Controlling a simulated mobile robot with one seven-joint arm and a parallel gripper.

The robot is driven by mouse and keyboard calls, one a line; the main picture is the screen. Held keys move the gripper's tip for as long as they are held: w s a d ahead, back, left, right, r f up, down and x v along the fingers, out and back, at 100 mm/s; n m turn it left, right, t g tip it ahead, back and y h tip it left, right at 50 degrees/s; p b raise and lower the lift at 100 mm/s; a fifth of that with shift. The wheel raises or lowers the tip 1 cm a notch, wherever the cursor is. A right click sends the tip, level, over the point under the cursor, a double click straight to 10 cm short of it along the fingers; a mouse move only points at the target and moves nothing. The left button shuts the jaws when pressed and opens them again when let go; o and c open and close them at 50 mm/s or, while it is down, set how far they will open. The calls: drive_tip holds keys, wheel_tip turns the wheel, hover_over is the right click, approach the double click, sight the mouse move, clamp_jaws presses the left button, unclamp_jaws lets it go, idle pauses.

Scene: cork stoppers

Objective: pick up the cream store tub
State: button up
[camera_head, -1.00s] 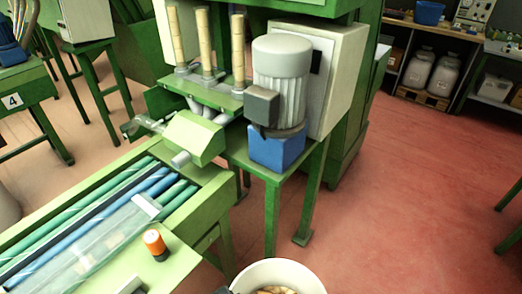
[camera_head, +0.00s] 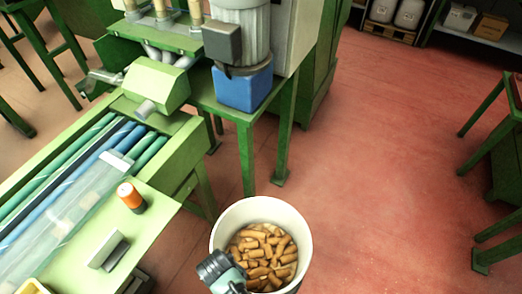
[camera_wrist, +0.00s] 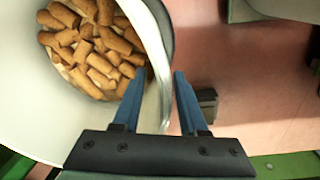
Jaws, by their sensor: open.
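The cream tub (camera_head: 305,240) is a round, open container full of brown cork stoppers (camera_head: 262,255), at the bottom middle of the head view. It fills the left of the wrist view, where its pale inner wall (camera_wrist: 25,85) and corks (camera_wrist: 95,45) show. My gripper (camera_wrist: 158,76) is open at the tub's rim in the wrist view. One blue finger appears on the inner side of the wall and the other on the outer side, with a gap beside the outer finger. In the head view a grey and teal part of my arm covers the tub's front left edge; the fingertips are hidden there.
A green bench (camera_head: 165,215) with rollers, an orange-topped cylinder (camera_head: 131,197) and a grey block (camera_head: 109,250) stands left of the tub. A green machine stand with a blue box (camera_head: 243,88) is behind. Red floor to the right is open, with green table legs (camera_head: 490,255) beyond.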

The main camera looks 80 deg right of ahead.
drive_tip(key=shift+f, duration=0.2)
clamp_jaws()
idle(1.2)
drive_tip(key=shift+d, duration=0.1)
